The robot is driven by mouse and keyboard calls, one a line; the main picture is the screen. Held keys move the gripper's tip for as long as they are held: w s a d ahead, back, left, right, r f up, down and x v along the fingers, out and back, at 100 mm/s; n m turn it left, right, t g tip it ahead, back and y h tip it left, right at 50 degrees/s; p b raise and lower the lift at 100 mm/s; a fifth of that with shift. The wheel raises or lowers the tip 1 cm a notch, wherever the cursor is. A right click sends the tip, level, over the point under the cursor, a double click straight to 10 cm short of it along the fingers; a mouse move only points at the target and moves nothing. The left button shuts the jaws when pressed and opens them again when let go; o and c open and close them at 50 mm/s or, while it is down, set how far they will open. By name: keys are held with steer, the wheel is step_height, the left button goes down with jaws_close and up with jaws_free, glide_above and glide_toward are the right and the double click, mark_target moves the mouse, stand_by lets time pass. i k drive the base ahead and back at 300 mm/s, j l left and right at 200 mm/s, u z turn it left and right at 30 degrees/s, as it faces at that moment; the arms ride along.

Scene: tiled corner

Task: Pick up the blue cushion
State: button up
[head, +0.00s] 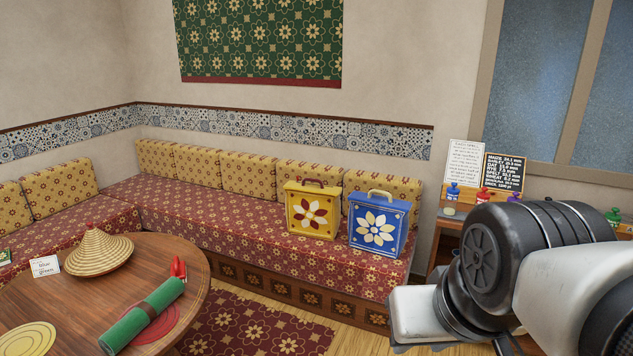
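The blue cushion (378,226) is a square, box-like blue piece with a cream flower on its front and a cream handle on top. It stands upright near the right end of the red patterned bench. A similar yellow piece (312,210) with a red and white flower and a dark red handle stands just left of it. My arm fills the lower right, in front of and to the right of the blue cushion, apart from it in the picture. My gripper's fingers do not show.
A round wooden table (190,262) at lower left holds a woven cone lid (100,252), a green roll (143,316) and a small card (45,266). Yellow back cushions (155,160) line the wall. A side table with small jars (453,191) stands right. A rug (255,325) covers the floor.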

mark_target(378, 224)
steer(key=i+u, duration=0.1)
steer(key=i, duration=1.5)
steer(key=i+z, duration=0.25)
steer(key=i, duration=0.2)
steer(key=i+j+z, duration=0.2)
steer(key=i, duration=0.25)
steer(key=i+z, duration=0.25)
steer(key=i, duration=0.25)
steer(key=i+j+z, duration=0.2)
steer(key=i+j, duration=0.1)
steer(key=i, duration=0.1)
